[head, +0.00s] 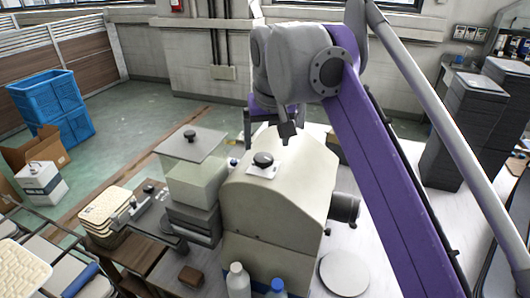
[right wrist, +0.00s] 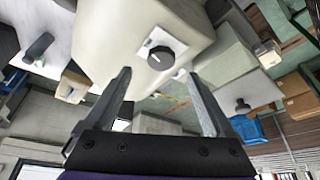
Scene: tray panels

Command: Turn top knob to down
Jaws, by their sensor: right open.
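A black round knob (head: 263,160) sits on a small white plate on top of a cream housing (head: 275,205). The same knob (right wrist: 161,57) shows in the right wrist view, with a small pale mark on its face. My right gripper (head: 287,130) is above and slightly to the right of this knob in the head view. In the right wrist view its two fingers (right wrist: 160,76) are spread apart, with nothing between them, and the knob lies beyond their tips. Contact is not visible. My left gripper is not in view.
Another black knob (head: 190,134) stands on a grey plate (head: 188,146) left of the housing. A dark cylinder (head: 345,207) sticks out on its right side. Two bottles (head: 238,280) stand in front. A round grey disc (head: 344,272) lies at right front.

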